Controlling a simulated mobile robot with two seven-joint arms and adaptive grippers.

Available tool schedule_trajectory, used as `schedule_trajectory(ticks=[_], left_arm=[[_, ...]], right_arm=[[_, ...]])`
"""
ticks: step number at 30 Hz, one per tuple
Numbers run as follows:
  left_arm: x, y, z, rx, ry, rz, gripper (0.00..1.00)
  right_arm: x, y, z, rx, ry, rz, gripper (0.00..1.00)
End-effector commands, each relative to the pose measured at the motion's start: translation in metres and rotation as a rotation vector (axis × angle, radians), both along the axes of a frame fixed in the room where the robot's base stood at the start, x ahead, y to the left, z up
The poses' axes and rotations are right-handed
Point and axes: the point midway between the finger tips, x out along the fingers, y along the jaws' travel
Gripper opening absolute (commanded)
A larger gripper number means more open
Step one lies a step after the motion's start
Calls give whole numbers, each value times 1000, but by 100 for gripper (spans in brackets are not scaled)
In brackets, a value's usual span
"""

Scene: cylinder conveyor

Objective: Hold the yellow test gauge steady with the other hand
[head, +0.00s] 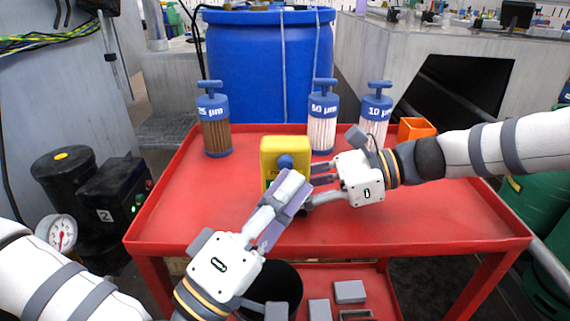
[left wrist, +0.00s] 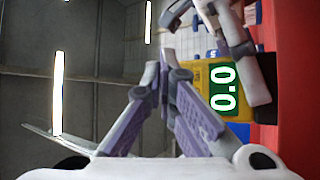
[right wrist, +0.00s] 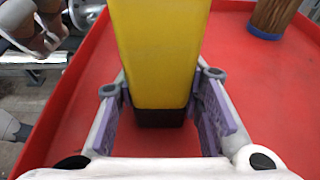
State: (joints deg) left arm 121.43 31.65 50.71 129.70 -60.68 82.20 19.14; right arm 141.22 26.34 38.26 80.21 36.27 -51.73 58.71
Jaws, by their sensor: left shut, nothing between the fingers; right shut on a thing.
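The yellow test gauge (head: 271,147) stands upright on the red cart, with a blue knob (head: 286,161) on its front.
A brown-cored filter cylinder (head: 215,130) stands left on the red cart (head: 180,215). Two white-cored ones, marked 50 µm (head: 322,120) and 10 µm (head: 376,110), stand right, near an orange box (head: 415,129). A blue barrel (head: 265,70) is behind.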

Motion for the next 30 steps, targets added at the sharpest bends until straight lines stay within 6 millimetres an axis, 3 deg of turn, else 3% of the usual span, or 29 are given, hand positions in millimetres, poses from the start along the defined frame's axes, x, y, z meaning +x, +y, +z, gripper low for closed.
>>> schedule_trajectory(ticks=[10,24,30], left_arm=[[-5,0,-1,0,2,-2,0],[-49,0,-1,0,2,-2,0],[-52,0,0,0,1,0,0]], right_arm=[[-1,0,-1,0,2,2,1],[-1,0,-1,0,3,1,1],[-1,0,-1,0,3,1,1]])
